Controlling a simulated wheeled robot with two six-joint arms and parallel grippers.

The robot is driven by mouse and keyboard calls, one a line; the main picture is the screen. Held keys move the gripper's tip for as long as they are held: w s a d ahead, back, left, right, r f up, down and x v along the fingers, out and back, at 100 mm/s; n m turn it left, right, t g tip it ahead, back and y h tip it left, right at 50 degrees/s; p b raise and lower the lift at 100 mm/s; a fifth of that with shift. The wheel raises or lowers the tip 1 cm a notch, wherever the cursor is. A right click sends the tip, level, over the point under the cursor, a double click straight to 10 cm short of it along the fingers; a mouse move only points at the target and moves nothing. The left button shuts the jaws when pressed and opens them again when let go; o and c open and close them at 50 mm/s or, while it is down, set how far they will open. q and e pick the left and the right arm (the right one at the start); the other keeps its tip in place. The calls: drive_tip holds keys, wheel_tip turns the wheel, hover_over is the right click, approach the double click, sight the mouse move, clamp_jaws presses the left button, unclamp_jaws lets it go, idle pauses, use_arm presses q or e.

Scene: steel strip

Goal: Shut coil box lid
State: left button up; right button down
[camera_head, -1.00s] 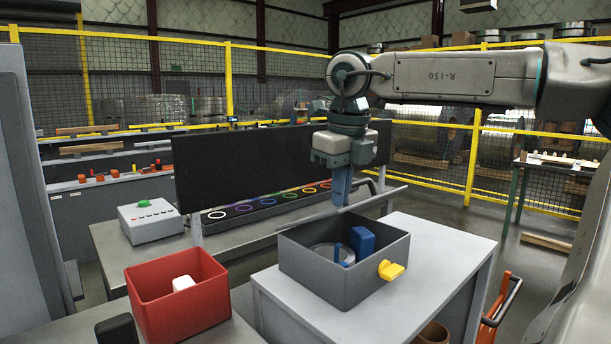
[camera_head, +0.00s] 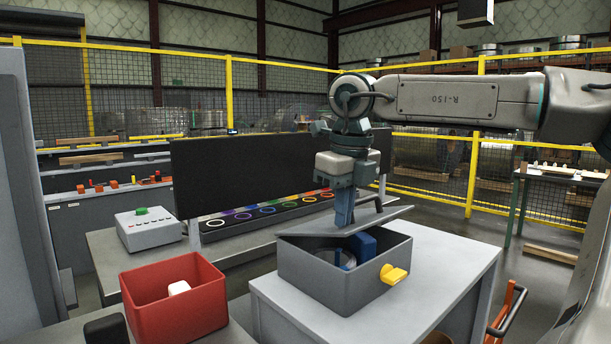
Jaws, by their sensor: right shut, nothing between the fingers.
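The coil box (camera_head: 335,281) is an open-topped grey box with a yellow latch piece (camera_head: 394,274) on its front right side. Its grey lid (camera_head: 385,218) is tilted over the back of the box, partly lowered, with the front of the opening uncovered. Inside I see a blue block (camera_head: 364,243) and part of a coil (camera_head: 347,260); the lid hides the rest. My right gripper (camera_head: 343,222) points down with shut, empty fingers. Its tips are at the lid's upper side and seem to touch it. My left gripper is not in view.
The box stands on a light table (camera_head: 455,255). A red bin (camera_head: 175,305) with a white block stands at front left. Behind are a grey button box (camera_head: 148,229), a dark upright panel (camera_head: 245,180) and a row of coloured rings. Yellow-framed mesh fencing lies beyond.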

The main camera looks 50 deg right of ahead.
drive_tip(key=shift+f, duration=0.15)
drive_tip(key=shift+f+b, duration=1.15)
drive_tip(key=shift+f, duration=0.25)
drive_tip(key=shift+r, duration=0.15)
wheel_tip(320, 180, up, 7)
drive_tip(key=p, duration=0.6)
